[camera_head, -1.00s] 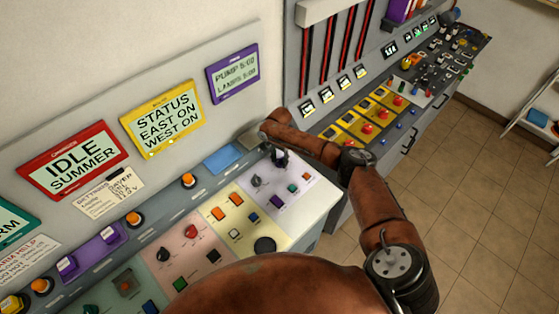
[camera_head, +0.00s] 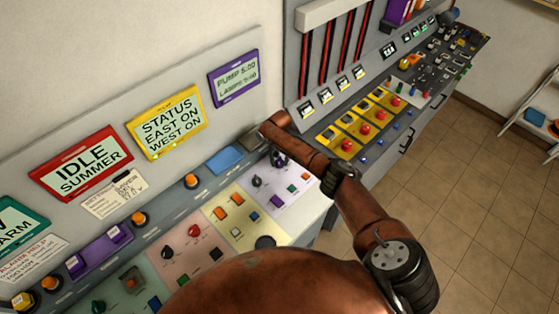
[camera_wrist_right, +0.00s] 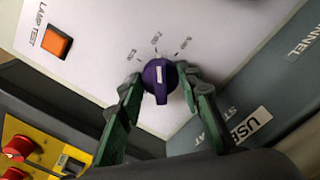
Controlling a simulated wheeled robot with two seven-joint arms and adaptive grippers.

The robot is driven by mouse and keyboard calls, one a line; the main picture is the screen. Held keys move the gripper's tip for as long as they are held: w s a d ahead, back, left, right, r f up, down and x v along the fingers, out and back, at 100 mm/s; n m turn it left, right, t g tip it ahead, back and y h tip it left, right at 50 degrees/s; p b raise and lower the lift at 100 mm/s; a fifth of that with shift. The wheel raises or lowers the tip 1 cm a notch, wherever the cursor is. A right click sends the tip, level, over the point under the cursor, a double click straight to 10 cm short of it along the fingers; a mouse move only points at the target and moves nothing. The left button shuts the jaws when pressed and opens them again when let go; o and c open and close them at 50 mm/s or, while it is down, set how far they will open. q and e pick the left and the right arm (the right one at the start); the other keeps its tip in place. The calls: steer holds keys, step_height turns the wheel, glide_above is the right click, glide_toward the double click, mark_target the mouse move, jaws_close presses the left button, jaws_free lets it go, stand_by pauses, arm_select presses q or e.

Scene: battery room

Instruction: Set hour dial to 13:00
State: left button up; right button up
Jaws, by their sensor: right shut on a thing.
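A purple dial (camera_wrist_right: 160,92) with a white pointer mark sits on a pale panel in the right wrist view. Several small tick labels surround its upper side, too small to read surely. My right gripper (camera_wrist_right: 160,76) has its green fingers on both sides of the dial, shut on it. In the head view the right gripper (camera_head: 279,158) is at the lilac panel (camera_head: 296,200), mostly hidden by its arm. A purple display (camera_head: 234,78) above reads PUMP and LAMPS with times that are hard to read. My left gripper is out of view.
An orange LAMP TEST button (camera_wrist_right: 56,41) is on the same panel. A black knob (camera_head: 257,181) is left of the gripper. Yellow blocks with red buttons (camera_head: 365,128) stand on the console to the right. Tiled floor (camera_head: 470,190) is clear at the right.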

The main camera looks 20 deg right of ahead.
steer(key=n, duration=0.3)
steer(key=shift+n, duration=0.3)
steer(key=n, duration=0.3)
steer(key=shift+n, duration=0.3)
steer(key=n, duration=0.6)
steer(key=shift+d+n, duration=0.1)
steer(key=shift+n, duration=0.2)
steer(key=n+b, duration=0.1)
steer(key=n, duration=0.2)
steer(key=shift+n, duration=0.3)
steer(key=n, duration=0.3)
steer(key=shift+b, duration=0.4)
steer(key=n, duration=0.4)
steer(key=shift+w+b, duration=0.1)
steer(key=shift+b, duration=0.3)
steer(key=shift+n+b, duration=0.4)
steer(key=shift+n, duration=1.5)
